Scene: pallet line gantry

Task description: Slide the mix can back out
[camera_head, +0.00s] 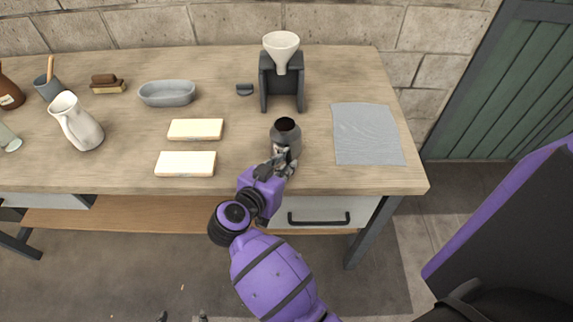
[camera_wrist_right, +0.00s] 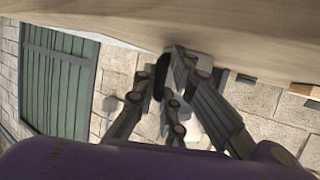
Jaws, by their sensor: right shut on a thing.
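The mix can (camera_head: 286,136) is a dark grey, open-topped can, upright at the table's front part, in front of the dark stand (camera_head: 264,88) with a white funnel (camera_head: 281,48) and clear of it. My right gripper (camera_head: 284,160) is shut on the can from its front side, low on its body. In the right wrist view the right gripper's fingers (camera_wrist_right: 178,95) close around a partly hidden grey and dark shape. Two small tips of my left gripper (camera_head: 182,317) show apart at the bottom edge of the head view; the rest is out of frame.
Two pale blocks (camera_head: 195,129) (camera_head: 185,164) lie left of the can. A grey cloth (camera_head: 367,134) lies to the right. A drawer handle (camera_head: 319,219) is below the edge.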

